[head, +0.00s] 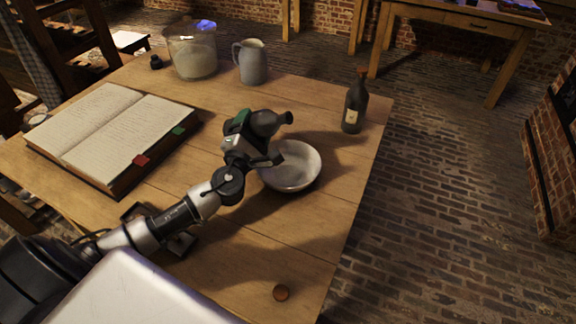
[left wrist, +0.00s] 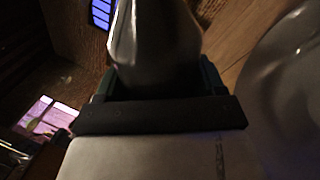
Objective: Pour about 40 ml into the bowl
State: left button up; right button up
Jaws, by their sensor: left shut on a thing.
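A pale, shallow bowl (head: 300,176) stands on the wooden table (head: 225,262), right of my left gripper. My left gripper (head: 250,136) is shut on a grey vessel (head: 265,122) with a narrow dark neck. The vessel lies tipped to near level, its mouth pointing right, above and beyond the bowl's far left rim. No stream of liquid is visible. In the left wrist view, the grey vessel (left wrist: 155,40) sits between the fingers and the bowl's curve (left wrist: 292,85) shows at the right. The vessel's contents are hidden. My right gripper is not in view.
A dark bottle (head: 355,105) stands near the table's right edge. A grey jug (head: 252,63) and a glass jar (head: 191,58) stand at the back. An open book (head: 108,132) lies at the left.

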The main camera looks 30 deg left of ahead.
pick_arm(q)
jog(key=m+b, duration=0.1)
jog(key=f+m+h+b, duration=0.1)
jog(key=m, duration=0.1)
jog(key=shift+a+f, duration=0.1)
jog(key=shift+a, duration=0.25)
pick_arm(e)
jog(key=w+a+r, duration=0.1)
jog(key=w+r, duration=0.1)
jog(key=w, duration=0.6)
pick_arm(q)
jog(key=m+p, duration=0.1)
jog(key=r+m+h+p, duration=0.1)
jog(key=m, duration=0.2)
jog(key=shift+a+r+t+p, duration=0.2)
jog(key=shift+a+t+p, duration=0.1)
jog(key=shift+t+p, duration=0.1)
jog(key=shift+m+h, duration=0.4)
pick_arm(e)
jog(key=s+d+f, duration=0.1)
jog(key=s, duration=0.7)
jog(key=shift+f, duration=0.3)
pick_arm(q)
jog(key=shift+d+m+p, duration=0.15)
jog(key=shift+m+p, duration=0.25)
jog(key=shift+m, duration=0.4)
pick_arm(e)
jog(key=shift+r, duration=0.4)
pick_arm(q)
jog(key=shift+a, duration=0.55)
